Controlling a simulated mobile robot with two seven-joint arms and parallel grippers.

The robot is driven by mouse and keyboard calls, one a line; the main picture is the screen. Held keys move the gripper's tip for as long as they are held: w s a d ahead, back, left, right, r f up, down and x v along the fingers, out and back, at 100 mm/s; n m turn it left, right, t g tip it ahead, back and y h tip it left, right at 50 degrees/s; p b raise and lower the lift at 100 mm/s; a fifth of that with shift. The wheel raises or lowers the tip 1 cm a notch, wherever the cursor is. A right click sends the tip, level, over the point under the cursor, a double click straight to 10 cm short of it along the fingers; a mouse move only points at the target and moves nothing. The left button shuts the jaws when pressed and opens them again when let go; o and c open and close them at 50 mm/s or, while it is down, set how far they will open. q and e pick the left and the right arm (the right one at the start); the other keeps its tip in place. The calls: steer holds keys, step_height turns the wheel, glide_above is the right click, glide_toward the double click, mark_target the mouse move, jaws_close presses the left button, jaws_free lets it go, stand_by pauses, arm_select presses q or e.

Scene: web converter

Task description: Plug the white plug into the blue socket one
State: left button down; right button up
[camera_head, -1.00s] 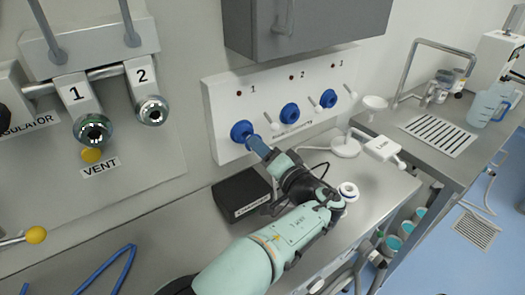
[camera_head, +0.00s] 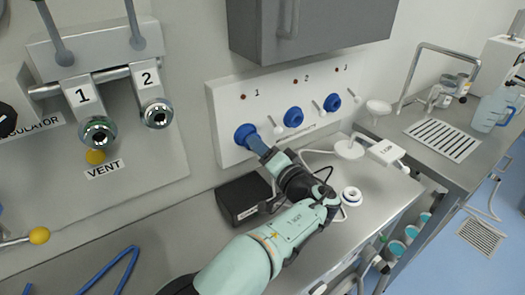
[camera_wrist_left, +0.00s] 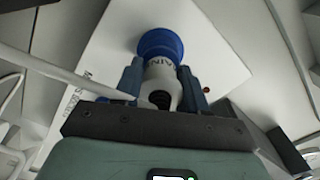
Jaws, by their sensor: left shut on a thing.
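The blue socket one (camera_head: 245,133) is the leftmost of three blue sockets on a white wall panel, under the label 1. My left gripper (camera_head: 260,146) points at it from the lower right, its fingertips close to the socket. In the left wrist view, the fingers of my left gripper (camera_wrist_left: 163,78) are shut on the white plug (camera_wrist_left: 161,72), one on each side. The plug's far end meets the blue socket (camera_wrist_left: 160,43); how deep it sits I cannot tell. The plug is mostly hidden behind the fingers in the head view.
Sockets two (camera_head: 293,117) and three (camera_head: 332,103) are to the right, with small white levers between them. A grey cabinet (camera_head: 310,30) hangs above. A black box (camera_head: 244,198) stands on the steel counter below. A white cable (camera_wrist_left: 70,77) crosses the left wrist view.

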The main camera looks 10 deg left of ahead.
arm_select(q)
steer(key=shift+w+a, duration=0.5)
steer(key=shift+a, duration=0.05)
stand_by(0.8)
steer(key=c, duration=0.5)
jaws_free()
steer(key=b+v, duration=0.1)
steer(key=v, duration=1.2)
steer(key=shift+s+d+r, duration=0.1)
steer(key=shift+s+d, duration=0.05)
